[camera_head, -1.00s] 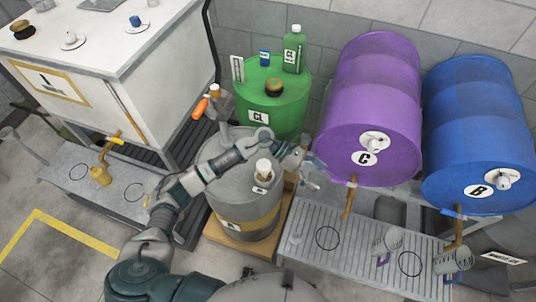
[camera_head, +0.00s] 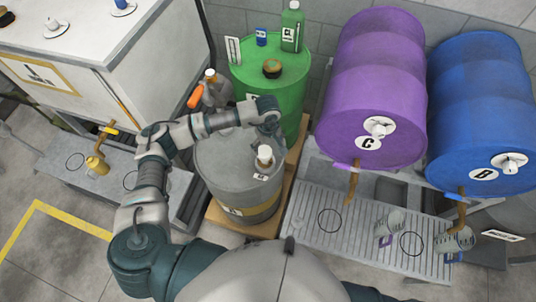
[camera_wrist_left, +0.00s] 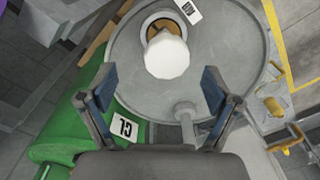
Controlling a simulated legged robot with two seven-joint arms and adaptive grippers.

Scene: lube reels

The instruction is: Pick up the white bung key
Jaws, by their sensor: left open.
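A white piece (camera_head: 264,152), which I take to be the white bung key, stands on the lid of the grey drum (camera_head: 225,165) in a brown ring, beside a small label. In the left wrist view the white piece (camera_wrist_left: 167,55) is seen from above, ahead of the fingertips and roughly centred between them. My left gripper (camera_wrist_left: 160,76) is open and empty above the drum lid. In the head view the left gripper (camera_head: 271,131) is just above the white piece, its fingers partly hidden by the hand. My right gripper is out of view.
A green drum (camera_head: 290,85) stands behind the grey drum. Purple (camera_head: 375,90) and blue (camera_head: 480,110) drums lie on the right above a slatted grate (camera_head: 350,235). A bottle (camera_head: 215,88) and an orange-handled tool (camera_head: 195,96) are at the back left. A grey knob (camera_wrist_left: 185,108) rises from the lid.

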